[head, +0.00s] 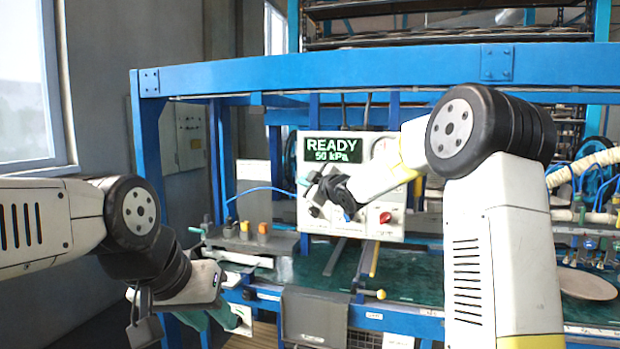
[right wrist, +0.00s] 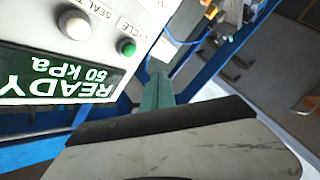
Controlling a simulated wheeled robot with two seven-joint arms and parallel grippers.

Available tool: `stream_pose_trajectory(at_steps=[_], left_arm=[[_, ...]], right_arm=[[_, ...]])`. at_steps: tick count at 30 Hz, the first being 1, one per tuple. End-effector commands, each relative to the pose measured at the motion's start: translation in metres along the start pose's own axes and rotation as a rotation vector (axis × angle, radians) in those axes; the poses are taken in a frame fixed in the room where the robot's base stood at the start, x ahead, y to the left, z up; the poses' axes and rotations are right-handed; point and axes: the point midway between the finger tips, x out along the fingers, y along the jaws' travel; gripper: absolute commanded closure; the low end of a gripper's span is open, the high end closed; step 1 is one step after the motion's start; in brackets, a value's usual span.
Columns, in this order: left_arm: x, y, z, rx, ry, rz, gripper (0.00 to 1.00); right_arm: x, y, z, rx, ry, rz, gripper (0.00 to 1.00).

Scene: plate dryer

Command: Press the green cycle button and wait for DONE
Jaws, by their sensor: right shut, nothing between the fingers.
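The white control panel (head: 390,226) stands upright behind the blue frame, with a display (head: 334,150) reading READY 50 kPa. The display also shows, turned over, in the right wrist view (right wrist: 58,75). There the green cycle button (right wrist: 126,47) sits beside a white button (right wrist: 75,25) marked SEAL. My right gripper (head: 304,182) is shut and empty in front of the panel's left part; its green fingers (right wrist: 158,95) show beside the green button, apart from it in the picture. In the head view the gripper hides the button. My left gripper (head: 200,322) hangs low at left, its fingers apart.
A red knob (head: 385,217) is on the panel's lower right. A green work surface (head: 410,270) with rails lies below the panel. A blue beam (head: 350,70) crosses above. A round tan plate (head: 586,284) lies at far right.

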Motion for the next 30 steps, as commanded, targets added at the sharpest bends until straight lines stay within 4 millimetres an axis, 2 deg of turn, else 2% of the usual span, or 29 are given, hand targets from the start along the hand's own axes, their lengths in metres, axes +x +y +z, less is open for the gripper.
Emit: stream_pose_trajectory(at_steps=[6, 12, 30], left_arm=[[0.0, 0.0, 0.0, 0.0, 0.0, 0.0, 0.66], [0.0, 0.0, 0.0, 0.0, 0.0, 0.0, 0.66], [0.0, 0.0, 0.0, 0.0, 0.0, 0.0, 0.66]], right_arm=[[0.021, 0.016, 0.017, 0.001, -0.001, 0.001, 1.0], [0.032, 0.024, 0.024, 0.0, -0.001, 0.001, 1.0], [0.035, 0.026, 0.026, 0.001, -0.001, 0.0, 1.0]])
